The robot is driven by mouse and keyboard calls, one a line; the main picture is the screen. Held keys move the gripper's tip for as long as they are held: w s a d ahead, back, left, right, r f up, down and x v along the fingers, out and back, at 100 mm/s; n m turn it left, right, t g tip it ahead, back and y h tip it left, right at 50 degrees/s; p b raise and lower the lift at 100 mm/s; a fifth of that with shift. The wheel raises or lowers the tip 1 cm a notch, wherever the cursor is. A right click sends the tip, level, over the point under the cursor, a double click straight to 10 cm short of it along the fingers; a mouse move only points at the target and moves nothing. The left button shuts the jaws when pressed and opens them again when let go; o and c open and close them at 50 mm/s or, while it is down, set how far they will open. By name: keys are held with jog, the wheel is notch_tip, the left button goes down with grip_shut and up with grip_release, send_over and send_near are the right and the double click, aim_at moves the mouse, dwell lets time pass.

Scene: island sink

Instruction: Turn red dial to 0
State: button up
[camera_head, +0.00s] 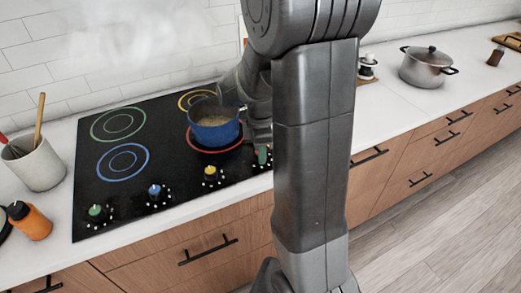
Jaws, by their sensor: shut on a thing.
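The black cooktop (185,178) has a row of dials along its front: a green dial (97,212), a blue dial (155,191) and a yellow dial (210,173). The red dial is hidden behind my gripper at the right end of this row; only some white marks show around that spot. My gripper (263,154) points down there and is shut on the red dial, as far as its place in the row tells. The dial's setting cannot be read. A blue pot (214,133) stands on the red-ringed burner (207,150), just left of my gripper.
Pale steam or smoke hangs over the cooktop. A utensil crock (36,165) and an orange bottle (31,222) stand at the left. A lidded steel pot (425,68) stands on the right counter (392,100). Wooden drawers (180,262) with black handles line the front.

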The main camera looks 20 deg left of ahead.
jog(key=shift+n, duration=1.6)
jog(key=o, duration=1)
jog(key=shift+c, duration=0.2)
jog(key=shift+r, duration=0.1)
notch_tip(320, 180, up, 14)
jog(key=shift+f, duration=0.25)
notch_tip(320, 180, down, 14)
jog(key=shift+r, duration=0.15)
